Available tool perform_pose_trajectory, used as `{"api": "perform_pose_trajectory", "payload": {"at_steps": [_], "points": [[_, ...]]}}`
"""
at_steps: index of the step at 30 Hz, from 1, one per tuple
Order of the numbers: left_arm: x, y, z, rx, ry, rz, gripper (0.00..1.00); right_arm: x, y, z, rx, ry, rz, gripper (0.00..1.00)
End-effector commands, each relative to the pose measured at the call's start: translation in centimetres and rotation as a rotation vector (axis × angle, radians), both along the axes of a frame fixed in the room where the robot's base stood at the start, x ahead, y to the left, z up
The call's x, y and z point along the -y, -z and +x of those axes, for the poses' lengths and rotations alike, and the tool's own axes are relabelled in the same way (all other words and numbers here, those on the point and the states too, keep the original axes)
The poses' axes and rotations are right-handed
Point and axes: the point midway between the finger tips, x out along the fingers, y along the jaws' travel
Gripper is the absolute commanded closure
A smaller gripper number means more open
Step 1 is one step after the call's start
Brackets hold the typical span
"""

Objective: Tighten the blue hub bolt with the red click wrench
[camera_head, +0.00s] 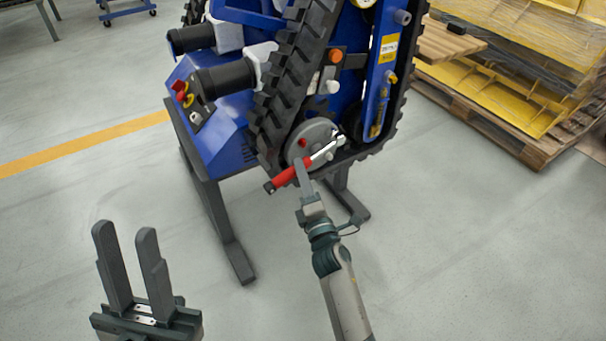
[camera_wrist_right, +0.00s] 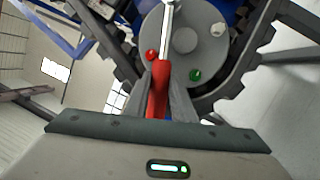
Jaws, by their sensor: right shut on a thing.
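The red click wrench (camera_head: 290,175) has a red handle and a silver shaft. My right gripper (camera_head: 303,172) is shut on its handle; the handle also shows between the fingers in the right wrist view (camera_wrist_right: 160,90). The shaft crosses the face of the round grey hub (camera_head: 312,135), with its head near the hub's right edge. On the hub I see a red bolt (camera_wrist_right: 152,55), a white bolt (camera_wrist_right: 218,29) and a green bolt (camera_wrist_right: 195,76). I cannot make out the blue bolt; the wrench head may cover it. My left gripper (camera_head: 124,240) is open and empty, at lower left.
The hub sits at the lower end of a black track (camera_head: 285,85) on a blue tracked carrier (camera_head: 222,130), raised on a grey stand (camera_head: 230,240). A wooden pallet (camera_head: 535,150) with yellow parts stands at right. The floor in front is clear.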

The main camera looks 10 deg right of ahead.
Motion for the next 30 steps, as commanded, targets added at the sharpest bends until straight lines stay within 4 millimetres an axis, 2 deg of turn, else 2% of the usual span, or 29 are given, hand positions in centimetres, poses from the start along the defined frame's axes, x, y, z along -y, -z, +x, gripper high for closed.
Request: {"api": "perform_pose_trajectory", "payload": {"at_steps": [1,7,21,30], "points": [[0.0,0.0,0.0,0.0,0.0,0.0,0.69,-0.5,-0.4,0.1,0.005,-0.006,0.007,1.0],[0.0,0.0,0.0,0.0,0.0,0.0,0.69,-0.6,-0.3,0.0,0.005,-0.006,0.004,1.0],[0.0,2.0,0.0,0.0,0.0,0.0,0.69,-0.2,1.1,0.0,0.032,-0.008,-0.075,1.0],[0.0,2.1,0.0,0.0,0.0,0.0,0.69,-0.1,1.2,0.0,0.035,-0.009,-0.094,1.0]]}}
